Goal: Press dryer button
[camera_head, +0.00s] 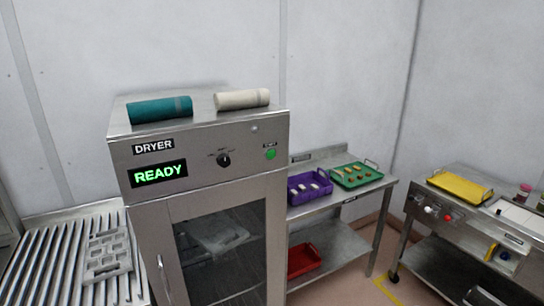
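The dryer (205,153) is a tall steel cabinet left of the centre, labelled DRYER. Its display (158,174) reads READY in green letters. A round green button (270,154) sits at the right end of the front panel, under a small label. A black knob (223,160) is between display and button. The dryer's glass door (222,246) looks closed, with a grey tray-like piece behind the glass. Neither of my grippers can be made out in this view, and nothing is seen touching the button.
A teal roll (160,109) and a cream roll (241,99) lie on the dryer. A grey mould (108,255) lies on the ribbed table at left. Right are purple (299,196), green (343,182), red (302,262) and yellow (459,187) trays. The space before the button looks clear.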

